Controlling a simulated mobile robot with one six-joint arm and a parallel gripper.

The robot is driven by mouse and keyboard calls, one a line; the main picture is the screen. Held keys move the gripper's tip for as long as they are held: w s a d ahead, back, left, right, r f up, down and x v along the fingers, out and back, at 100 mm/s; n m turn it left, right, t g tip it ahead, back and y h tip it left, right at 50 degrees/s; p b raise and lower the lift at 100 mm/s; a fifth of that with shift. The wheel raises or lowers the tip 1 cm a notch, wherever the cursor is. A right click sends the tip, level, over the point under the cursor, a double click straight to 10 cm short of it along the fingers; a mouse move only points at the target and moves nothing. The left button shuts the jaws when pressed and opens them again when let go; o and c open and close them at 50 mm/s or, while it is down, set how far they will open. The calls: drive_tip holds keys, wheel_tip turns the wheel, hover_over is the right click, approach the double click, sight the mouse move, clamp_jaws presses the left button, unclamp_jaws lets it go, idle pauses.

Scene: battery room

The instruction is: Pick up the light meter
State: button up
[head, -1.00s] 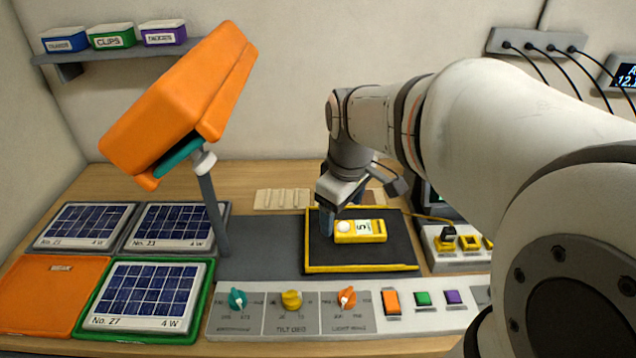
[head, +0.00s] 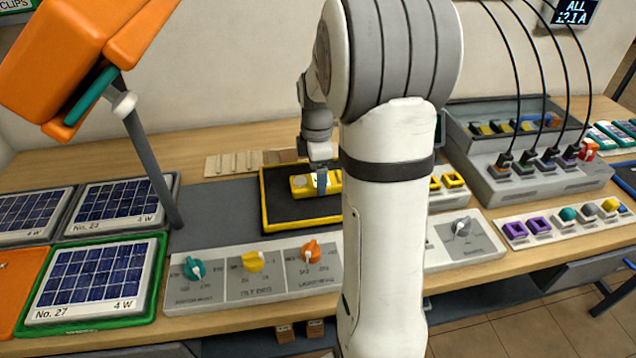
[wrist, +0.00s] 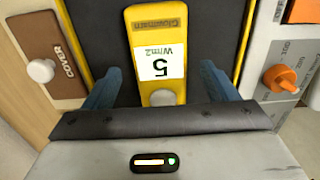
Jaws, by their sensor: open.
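The light meter is a yellow block (head: 302,184) lying on a black mat with a yellow rim (head: 266,215). Its right part is hidden behind my arm in the head view. In the wrist view the light meter (wrist: 160,30) shows a white label reading "5 W/m2" and a pale round sensor at its near end. My gripper (wrist: 160,85) is open, with one blue finger on each side of the meter and a gap at both sides. In the head view my gripper (head: 320,182) is over the meter. Whether the fingertips touch the mat cannot be told.
A panel with teal, yellow and orange knobs (head: 254,262) stands in front of the mat. Solar panels (head: 95,279) lie to the left, below an orange lamp (head: 60,55). A cover with a white knob (wrist: 42,70) lies beside the mat. A grey cable box (head: 540,180) stands right.

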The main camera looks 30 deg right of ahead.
drive_tip(key=shift+f, duration=0.85)
drive_tip(key=shift+c, duration=0.2)
drive_tip(key=shift+r, duration=0.1)
drive_tip(key=c, duration=1.2)
